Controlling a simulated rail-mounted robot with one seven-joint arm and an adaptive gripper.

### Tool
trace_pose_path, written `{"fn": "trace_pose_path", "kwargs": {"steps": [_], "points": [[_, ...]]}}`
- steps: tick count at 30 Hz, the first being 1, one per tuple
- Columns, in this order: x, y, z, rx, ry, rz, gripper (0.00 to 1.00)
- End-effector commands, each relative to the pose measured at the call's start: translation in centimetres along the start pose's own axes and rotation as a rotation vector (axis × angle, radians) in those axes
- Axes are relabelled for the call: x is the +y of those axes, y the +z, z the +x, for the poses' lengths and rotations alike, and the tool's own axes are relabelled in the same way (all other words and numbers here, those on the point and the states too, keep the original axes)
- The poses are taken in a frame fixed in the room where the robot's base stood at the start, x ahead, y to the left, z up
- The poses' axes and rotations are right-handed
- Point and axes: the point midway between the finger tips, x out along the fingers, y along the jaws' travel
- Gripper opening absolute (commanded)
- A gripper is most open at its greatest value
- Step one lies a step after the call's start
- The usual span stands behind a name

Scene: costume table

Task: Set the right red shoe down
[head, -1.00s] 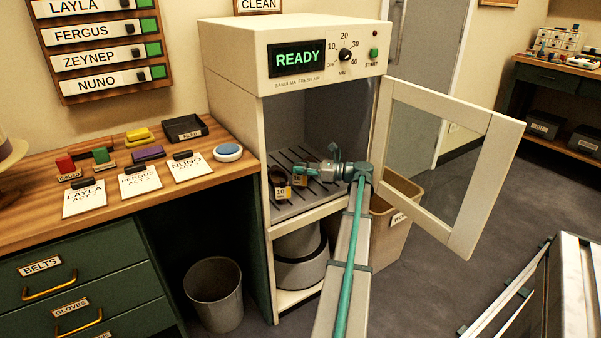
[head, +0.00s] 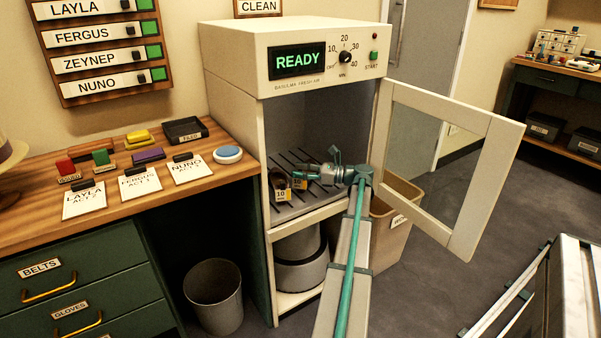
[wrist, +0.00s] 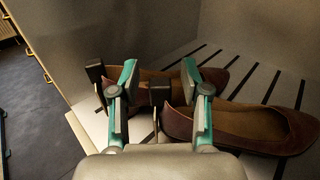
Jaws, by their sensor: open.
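Two dark red shoes lie side by side on the slatted shelf (wrist: 243,85) inside the open cabinet. In the wrist view one shoe (wrist: 215,78) lies behind and between my fingers, and the other shoe (wrist: 245,125) is nearer and to the right. I cannot tell which is the right one. Black clips stand at the shoes, one left of my fingers and one between them. My gripper (wrist: 160,72) is open, its teal-backed fingers apart around part of the farther shoe; contact is unclear. In the head view my gripper (head: 309,174) is inside the cabinet near two "10" tags (head: 282,195).
The cabinet (head: 235,150) reads READY, and its framed door (head: 497,185) stands open to the right. Its side wall is close in the wrist view. A wooden counter (head: 110,215) with cards and stamps is at left. Bins stand below and beside the cabinet.

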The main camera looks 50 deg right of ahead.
Motion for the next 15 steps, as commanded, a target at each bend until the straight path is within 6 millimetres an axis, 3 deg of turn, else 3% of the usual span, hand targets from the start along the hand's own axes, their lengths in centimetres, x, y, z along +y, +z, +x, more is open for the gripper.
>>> {"fn": "trace_pose_path", "kwargs": {"steps": [15], "points": [[-0.1,0.0,-6.9,0.0,-0.002,0.001,0.46]]}}
